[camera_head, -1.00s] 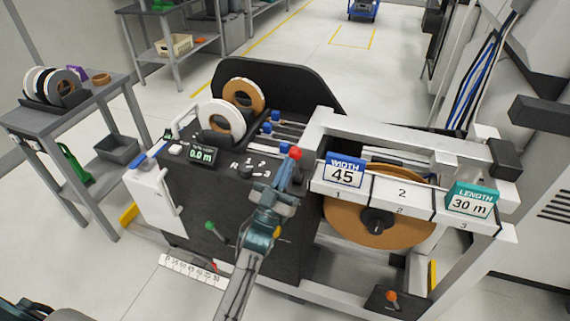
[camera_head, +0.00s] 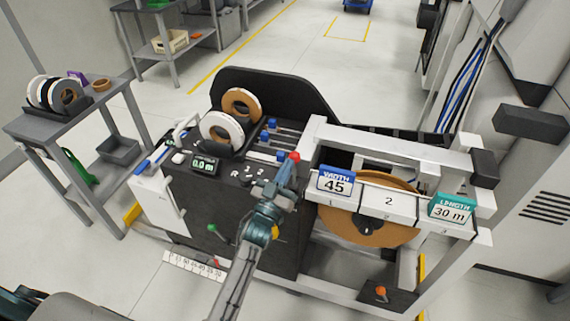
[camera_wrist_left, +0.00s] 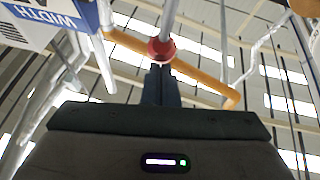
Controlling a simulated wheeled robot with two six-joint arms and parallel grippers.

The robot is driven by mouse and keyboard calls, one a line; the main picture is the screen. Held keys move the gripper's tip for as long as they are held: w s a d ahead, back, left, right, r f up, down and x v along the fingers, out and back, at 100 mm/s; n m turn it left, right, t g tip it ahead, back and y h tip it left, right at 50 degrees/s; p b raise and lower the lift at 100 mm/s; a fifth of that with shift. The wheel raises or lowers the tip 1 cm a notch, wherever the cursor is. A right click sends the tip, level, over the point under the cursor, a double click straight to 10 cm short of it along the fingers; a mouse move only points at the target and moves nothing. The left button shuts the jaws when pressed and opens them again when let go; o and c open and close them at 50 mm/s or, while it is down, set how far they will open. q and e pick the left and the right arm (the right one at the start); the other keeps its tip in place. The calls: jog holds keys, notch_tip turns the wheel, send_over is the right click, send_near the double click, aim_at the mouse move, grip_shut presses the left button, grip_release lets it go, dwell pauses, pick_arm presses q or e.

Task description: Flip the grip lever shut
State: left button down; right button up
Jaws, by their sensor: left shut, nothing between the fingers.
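A lever with a red ball knob (camera_head: 295,156) stands at the middle of the machine, just left of the "WIDTH 45" sign. I take it to be the grip lever. My left gripper (camera_head: 287,172) is shut and empty, with its tips right at the red knob. In the left wrist view the red knob (camera_wrist_left: 161,50) sits just past the shut fingers (camera_wrist_left: 161,72), and a pale rod runs up from it. I cannot tell whether the tips touch the knob. My left gripper and forearm hide part of the machine front. My right gripper is not in view.
The black machine (camera_head: 240,240) carries a white roll (camera_head: 222,131) and a brown roll (camera_head: 240,103). A large brown reel (camera_head: 345,225) hangs under the numbered rail. A green-knobbed lever (camera_head: 211,228) and an orange knob (camera_head: 380,291) are lower down. A grey side table (camera_head: 40,122) stands left.

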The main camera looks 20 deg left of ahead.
aim_at(292, 153)
pick_arm(q)
jog(key=w+g+p, duration=0.1)
jog(key=p, duration=0.1)
jog(key=w+r+p, duration=0.1)
jog(key=w+p, duration=0.1)
jog(key=p, duration=0.1)
jog(key=shift+w+d+r+g+y, duration=0.1)
jog(key=shift+w+r+g+y, duration=0.1)
jog(key=shift+w+g+y, duration=0.15)
jog(key=shift+w+f, duration=0.1)
jog(key=shift+w, duration=0.25)
jog(key=shift+w+f, duration=0.2)
jog(key=shift+w, duration=1.25)
